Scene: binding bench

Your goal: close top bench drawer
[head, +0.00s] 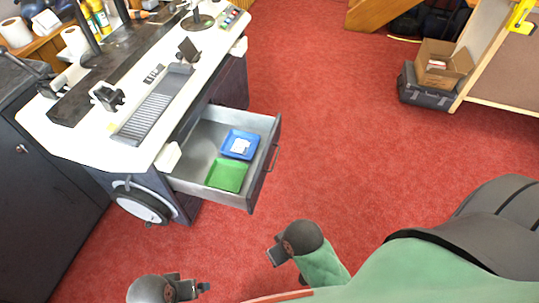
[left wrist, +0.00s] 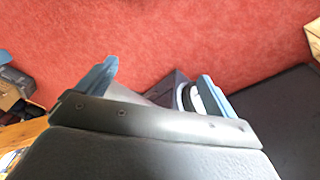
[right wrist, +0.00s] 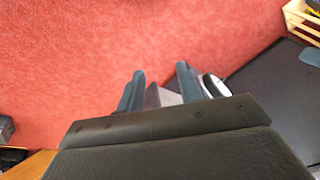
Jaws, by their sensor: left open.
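The top bench drawer (head: 262,180) is pulled well out from under the white worktop in the head view. Its dark front has a bar handle (head: 273,158) facing right. A blue tray (head: 240,144) holding small pale items and a green tray (head: 227,175) lie inside. My left gripper (head: 196,288) is at the bottom, below the drawer and apart from it; its fingers are wide apart and empty in the left wrist view (left wrist: 158,85). My right gripper (head: 274,253) is closer to the drawer, also clear of it; its fingers stand apart, empty, in the right wrist view (right wrist: 160,88).
The bench worktop (head: 130,155) carries a grey ridged tray (head: 155,112) and several tools. A round white-faced wheel (head: 143,204) is on the bench's near end. A dark cabinet (head: 45,185) stands left. Red carpet (head: 345,130) right of the drawer is clear.

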